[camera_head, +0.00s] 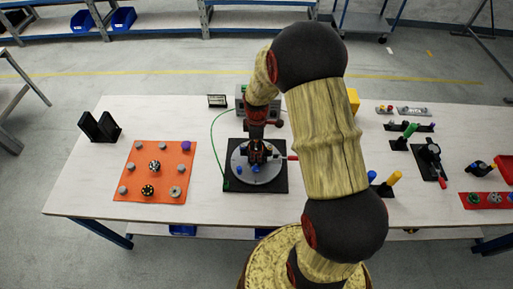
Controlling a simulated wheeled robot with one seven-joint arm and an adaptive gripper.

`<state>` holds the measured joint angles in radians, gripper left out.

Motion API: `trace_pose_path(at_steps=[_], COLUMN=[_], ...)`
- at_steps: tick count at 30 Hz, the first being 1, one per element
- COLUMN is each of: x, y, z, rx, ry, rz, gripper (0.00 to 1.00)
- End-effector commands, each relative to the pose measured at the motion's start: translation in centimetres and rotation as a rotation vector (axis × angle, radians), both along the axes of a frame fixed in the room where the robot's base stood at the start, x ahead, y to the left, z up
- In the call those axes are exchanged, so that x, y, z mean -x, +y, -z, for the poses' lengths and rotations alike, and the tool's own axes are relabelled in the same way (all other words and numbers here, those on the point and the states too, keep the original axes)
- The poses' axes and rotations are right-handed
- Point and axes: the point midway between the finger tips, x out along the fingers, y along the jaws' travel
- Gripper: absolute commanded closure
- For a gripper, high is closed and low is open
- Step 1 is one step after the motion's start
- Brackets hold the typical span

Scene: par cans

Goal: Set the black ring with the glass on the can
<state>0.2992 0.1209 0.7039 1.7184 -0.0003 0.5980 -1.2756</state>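My gripper (258,153) points down over a round grey plate (268,177) on a black square base (230,185). Dark and orange-brown shapes cluster at its fingertips, too small to separate into fingers, can or ring. I cannot tell whether it is open or shut, or whether it holds anything. No can stands out clearly; one may be hidden at the gripper. On the orange mat (133,174) at left lie a dark round part (154,165) and a black ring-like part with yellowish marks (147,190). I cannot tell if either is the black ring with the glass.
The mat also holds several grey round parts and a purple knob (186,145). A black slotted stand (98,126) is at the table's left. A red handle (292,157) and green cable (213,140) are by the base. Fixtures and coloured handles crowd the right side.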

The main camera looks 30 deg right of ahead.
Motion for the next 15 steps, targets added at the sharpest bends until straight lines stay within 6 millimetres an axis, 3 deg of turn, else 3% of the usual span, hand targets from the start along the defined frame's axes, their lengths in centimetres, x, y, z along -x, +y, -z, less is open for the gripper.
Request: trace_pose_path(at_steps=[15], x=[0.02], y=[0.0], z=[0.01], rx=[0.0], ry=[0.0], rz=[0.0], gripper=[0.39])
